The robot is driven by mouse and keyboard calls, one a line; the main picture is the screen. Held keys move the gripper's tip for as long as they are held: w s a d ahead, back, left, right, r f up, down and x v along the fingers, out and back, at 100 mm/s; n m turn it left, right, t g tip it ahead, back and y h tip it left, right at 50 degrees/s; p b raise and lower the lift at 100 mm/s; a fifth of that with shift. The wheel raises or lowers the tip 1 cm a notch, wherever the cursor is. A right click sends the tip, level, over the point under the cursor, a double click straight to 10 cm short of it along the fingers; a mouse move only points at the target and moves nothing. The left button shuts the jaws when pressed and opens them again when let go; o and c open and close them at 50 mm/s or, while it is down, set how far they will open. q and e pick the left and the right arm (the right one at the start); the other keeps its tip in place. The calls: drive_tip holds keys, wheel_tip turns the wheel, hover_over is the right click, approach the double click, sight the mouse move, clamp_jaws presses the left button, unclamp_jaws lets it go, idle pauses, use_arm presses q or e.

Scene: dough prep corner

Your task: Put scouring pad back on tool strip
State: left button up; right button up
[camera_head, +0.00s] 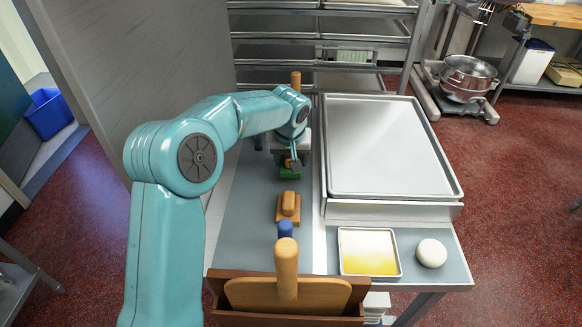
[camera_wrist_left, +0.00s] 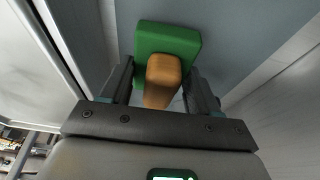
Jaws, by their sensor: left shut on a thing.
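The scouring pad (camera_head: 290,173) is a green block, with an orange-brown grip on top in the left wrist view (camera_wrist_left: 167,42). My left gripper (camera_head: 292,161) is over it, and in the left wrist view its fingers (camera_wrist_left: 161,80) are shut on the grip. I cannot tell whether the pad touches the surface below. A grey-blue strip of the bench (camera_head: 252,212) runs left of the big tray and holds several tools; I take it as the tool strip. A brown block with a knob (camera_head: 289,205) sits there, nearer than the pad. My right gripper is not in view.
A large metal tray (camera_head: 390,145) fills the right of the bench. A small tray with yellow liquid (camera_head: 368,238) and a white dough ball (camera_head: 432,253) sit in front of it. A blue-topped tool (camera_head: 285,229) and a wooden paddle (camera_head: 287,270) stand near the front edge.

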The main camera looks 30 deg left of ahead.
use_arm(q)
wheel_tip(320, 180, down, 4)
drive_tip(key=shift+w+r, duration=0.1)
drive_tip(key=shift+r, duration=0.15)
drive_tip(key=shift+f, duration=0.2)
drive_tip(key=o, duration=1.2)
drive_tip(key=shift+c, duration=0.2)
drive_tip(key=shift+r, duration=0.15)
